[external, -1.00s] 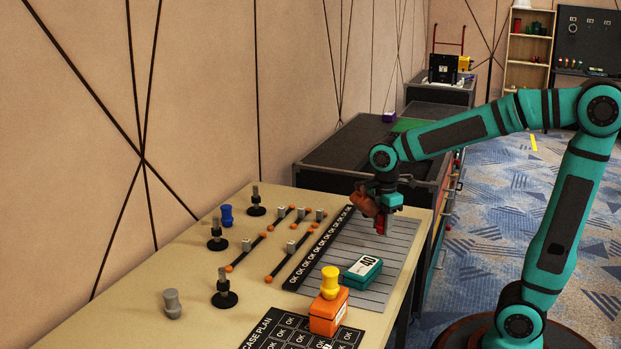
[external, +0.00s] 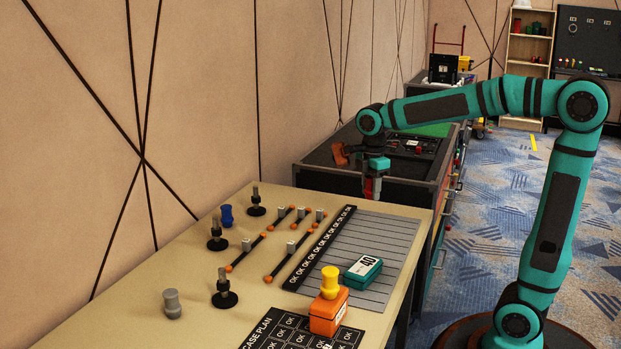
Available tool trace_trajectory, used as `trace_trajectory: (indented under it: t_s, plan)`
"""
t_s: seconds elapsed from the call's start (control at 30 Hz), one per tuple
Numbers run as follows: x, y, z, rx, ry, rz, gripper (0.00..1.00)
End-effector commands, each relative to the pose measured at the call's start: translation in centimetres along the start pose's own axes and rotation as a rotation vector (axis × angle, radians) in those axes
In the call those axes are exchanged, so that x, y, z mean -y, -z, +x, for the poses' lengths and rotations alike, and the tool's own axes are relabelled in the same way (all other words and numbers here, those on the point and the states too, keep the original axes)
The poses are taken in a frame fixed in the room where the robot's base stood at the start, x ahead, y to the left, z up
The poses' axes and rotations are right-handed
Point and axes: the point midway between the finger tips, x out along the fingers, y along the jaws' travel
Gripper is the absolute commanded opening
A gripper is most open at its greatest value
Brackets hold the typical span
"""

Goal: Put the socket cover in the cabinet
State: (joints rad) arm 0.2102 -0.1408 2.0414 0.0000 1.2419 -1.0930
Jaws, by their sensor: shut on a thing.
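My gripper (external: 372,190) points down above the far end of the table, in front of the black cabinet (external: 325,180). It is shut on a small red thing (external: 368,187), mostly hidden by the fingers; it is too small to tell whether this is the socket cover. The cabinet stands beyond the table. Its right side has drawer fronts with handles (external: 458,186), seen at a steep angle. I cannot tell whether any drawer is open.
A teal box (external: 362,270) marked 40 lies on the grey striped mat (external: 345,248). An orange box (external: 328,314) with a yellow knob (external: 330,283) stands nearer. Dark posts (external: 217,240) and grey-topped rods line the table's left. Carpeted floor (external: 490,215) is clear right of the cabinet.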

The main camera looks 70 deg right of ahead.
Motion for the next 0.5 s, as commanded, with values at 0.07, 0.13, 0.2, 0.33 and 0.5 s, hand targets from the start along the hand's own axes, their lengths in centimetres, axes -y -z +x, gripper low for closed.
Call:
trace_trajectory:
  t_s: [0.07, 0.13, 0.2, 0.33, 0.5]
  plan:
    - [-3.2, -0.8, -0.4, 0.0, 0.001, 0.012, 0.15]
    - [-5.7, -1.6, -0.7, 0.0, 0.001, 0.018, 0.15]
    - [-8.2, -2.6, -1.0, 0.0, 0.001, 0.023, 0.15]
    - [-12.9, -4.8, -1.4, 0.0, 0.002, 0.034, 0.15]
    - [-18.9, -8.4, -1.4, 0.0, 0.002, 0.048, 0.15]
